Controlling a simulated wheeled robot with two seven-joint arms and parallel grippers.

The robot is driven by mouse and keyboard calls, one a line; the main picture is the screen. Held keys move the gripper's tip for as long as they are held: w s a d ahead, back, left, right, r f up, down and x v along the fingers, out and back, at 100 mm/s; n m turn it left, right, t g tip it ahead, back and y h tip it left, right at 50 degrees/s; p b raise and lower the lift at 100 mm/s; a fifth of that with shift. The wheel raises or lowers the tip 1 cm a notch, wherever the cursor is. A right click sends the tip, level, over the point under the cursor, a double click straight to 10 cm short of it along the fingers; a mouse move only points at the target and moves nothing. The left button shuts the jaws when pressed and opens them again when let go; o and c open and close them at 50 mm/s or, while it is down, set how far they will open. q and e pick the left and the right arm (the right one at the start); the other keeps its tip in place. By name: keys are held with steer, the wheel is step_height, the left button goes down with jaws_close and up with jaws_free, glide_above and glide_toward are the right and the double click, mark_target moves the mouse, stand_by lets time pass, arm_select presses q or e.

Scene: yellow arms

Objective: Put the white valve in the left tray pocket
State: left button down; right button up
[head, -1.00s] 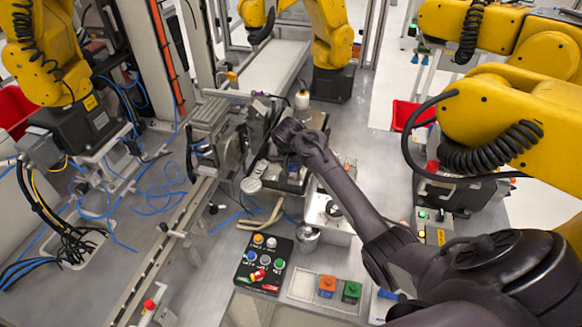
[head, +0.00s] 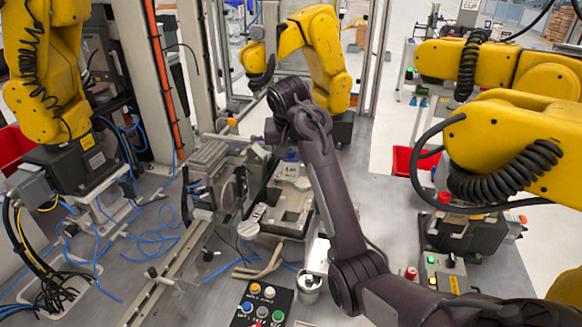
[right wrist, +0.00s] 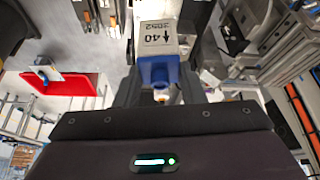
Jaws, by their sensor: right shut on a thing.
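The white valve (head: 290,169) is a pale block with a dark arrow and number on its face; the right wrist view shows the block (right wrist: 158,38) with a blue part at its near end. My right gripper (right wrist: 160,82) is shut on that blue part, with one dark finger on each side. In the head view, my right gripper (head: 291,147) points down over the grey machine fixture, mostly hidden by my wrist. I cannot tell whether the valve touches the fixture. The tray with its pockets is below the lower edge of the head view. My left gripper is not in view.
A grey fixture (head: 294,222) lies under the valve. A black button box (head: 262,306) and a metal cup (head: 308,288) stand nearer me. Blue cables (head: 150,240) lie at the left. Yellow robot arms (head: 508,150) stand around the bench.

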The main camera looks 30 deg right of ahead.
steer(key=s+a+f+m, duration=0.1)
steer(key=s+a+f, duration=0.2)
steer(key=s+f, duration=0.35)
steer(key=s+a+f, duration=0.3)
steer(key=s+f, duration=0.2)
steer(key=f, duration=0.3)
steer(key=s+a+f, duration=0.4)
steer(key=s, duration=0.3)
steer(key=s+a+f, duration=0.3)
steer(key=s+f, duration=0.1)
steer(key=s, duration=0.3)
steer(key=shift+m+g+h, duration=0.3)
steer(key=shift+m+g, duration=0.1)
steer(key=shift+s+a+f+b, duration=0.1)
steer(key=shift+f+b, duration=1.55)
steer(key=shift+s+a+f+b, duration=0.1)
steer(key=shift+f+b, duration=1.5)
steer(key=shift+b, duration=0.05)
steer(key=shift+f+b, duration=0.35)
steer(key=shift+f, duration=0.1)
steer(key=o, duration=1.1)
steer(key=shift+v, duration=3.85)
